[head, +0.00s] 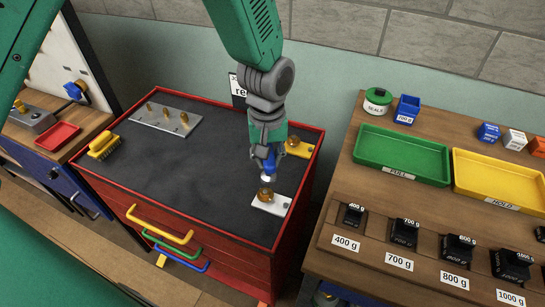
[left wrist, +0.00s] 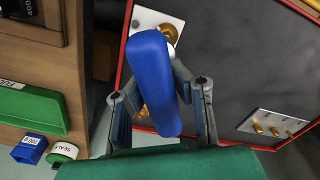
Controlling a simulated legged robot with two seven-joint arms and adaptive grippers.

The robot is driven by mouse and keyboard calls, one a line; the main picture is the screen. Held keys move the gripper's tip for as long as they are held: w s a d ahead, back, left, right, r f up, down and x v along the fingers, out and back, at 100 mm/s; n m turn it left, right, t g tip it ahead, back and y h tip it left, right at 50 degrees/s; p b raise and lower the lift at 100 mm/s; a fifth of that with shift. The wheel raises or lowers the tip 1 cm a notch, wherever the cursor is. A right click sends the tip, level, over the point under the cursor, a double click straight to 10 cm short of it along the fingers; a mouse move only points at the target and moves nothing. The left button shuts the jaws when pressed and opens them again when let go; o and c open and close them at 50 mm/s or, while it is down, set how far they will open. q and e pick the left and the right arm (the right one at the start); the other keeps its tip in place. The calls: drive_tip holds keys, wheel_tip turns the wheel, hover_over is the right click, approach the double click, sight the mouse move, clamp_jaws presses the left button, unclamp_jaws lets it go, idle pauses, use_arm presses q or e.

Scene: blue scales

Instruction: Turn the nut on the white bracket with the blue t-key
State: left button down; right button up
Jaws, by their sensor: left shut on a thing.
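The white bracket (head: 275,205) lies near the front right corner of the red cabinet's dark top, with a brass nut (head: 265,192) on it. My left gripper (head: 268,158) points down above them, shut on the blue t-key (head: 270,163). The key's pale lower end is right over the nut; I cannot tell whether it touches or fits it. In the left wrist view the blue handle (left wrist: 153,85) lies between the fingers (left wrist: 160,88) and partly hides the nut (left wrist: 171,32) and bracket (left wrist: 145,18). My right gripper is not in view.
A yellow bracket (head: 303,151) with a brass nut is just behind my gripper. A grey plate with brass pegs (head: 165,119) and a yellow brush (head: 103,145) are farther left. The middle of the dark top (head: 190,170) is clear. A wooden bench with trays and weights stands right.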

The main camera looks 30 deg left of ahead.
sight(263, 173)
use_arm(q)
drive_tip(key=shift+a+f, duration=0.45)
drive_tip(key=shift+f, duration=0.25)
drive_tip(key=shift+a+f+b, duration=0.15)
drive_tip(key=shift+f+b, duration=0.25)
drive_tip(key=shift+b, duration=0.05)
drive_tip(key=shift+f+b, duration=0.3)
drive_tip(key=shift+f, duration=0.35)
drive_tip(key=shift+d+f, duration=0.3)
drive_tip(key=shift+f, duration=0.05)
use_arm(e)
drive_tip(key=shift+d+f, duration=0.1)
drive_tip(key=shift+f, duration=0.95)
use_arm(q)
drive_tip(key=shift+a, duration=0.1)
drive_tip(key=shift+a+f, duration=0.1)
drive_tip(key=shift+a, duration=0.25)
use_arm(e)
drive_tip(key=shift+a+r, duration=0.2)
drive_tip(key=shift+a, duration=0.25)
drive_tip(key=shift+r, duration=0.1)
use_arm(q)
drive_tip(key=shift+d, duration=0.5)
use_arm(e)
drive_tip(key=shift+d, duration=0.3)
